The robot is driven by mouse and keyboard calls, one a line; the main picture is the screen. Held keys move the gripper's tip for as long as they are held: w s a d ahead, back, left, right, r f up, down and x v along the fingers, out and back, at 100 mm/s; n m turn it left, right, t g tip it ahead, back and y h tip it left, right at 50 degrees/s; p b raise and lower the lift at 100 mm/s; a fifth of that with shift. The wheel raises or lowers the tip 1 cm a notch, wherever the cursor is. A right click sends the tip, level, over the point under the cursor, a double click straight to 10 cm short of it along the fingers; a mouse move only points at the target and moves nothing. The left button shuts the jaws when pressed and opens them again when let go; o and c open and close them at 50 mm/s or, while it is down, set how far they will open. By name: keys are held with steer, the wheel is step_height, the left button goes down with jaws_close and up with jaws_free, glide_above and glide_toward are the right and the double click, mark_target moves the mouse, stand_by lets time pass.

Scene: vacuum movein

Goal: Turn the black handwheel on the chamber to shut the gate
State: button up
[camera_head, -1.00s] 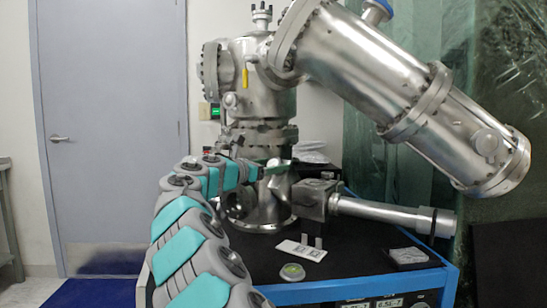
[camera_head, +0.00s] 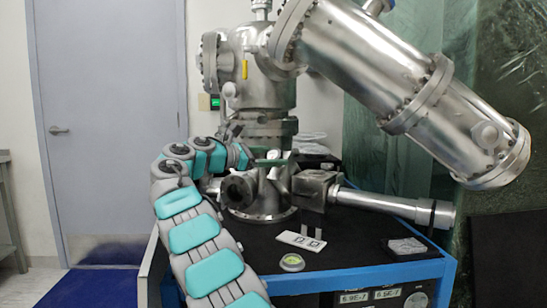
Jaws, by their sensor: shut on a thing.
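The steel chamber (camera_head: 262,90) stands upright on the black-topped bench, with ports and flanges on its lower part. My arm reaches up from the bottom of the picture and bends right at the wrist. My gripper (camera_head: 262,162) is at the chamber's lower front, shut on what seems to be the black handwheel. The wheel is too small and too covered by my wrist to make out its rim or angle. A dark-centred round flange (camera_head: 237,189) shows just below the wrist. The gate itself is not visible.
A steel block (camera_head: 316,186) with a horizontal tube (camera_head: 390,207) is close to the right of my gripper. A thick slanted cylinder (camera_head: 405,88) hangs above. A white plate (camera_head: 301,241) and a small round green-centred item (camera_head: 291,262) lie on the bench (camera_head: 345,252).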

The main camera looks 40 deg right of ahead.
steer(key=shift+m+g, duration=0.3)
stand_by(0.4)
steer(key=o, duration=1.4)
steer(key=shift+r, duration=0.1)
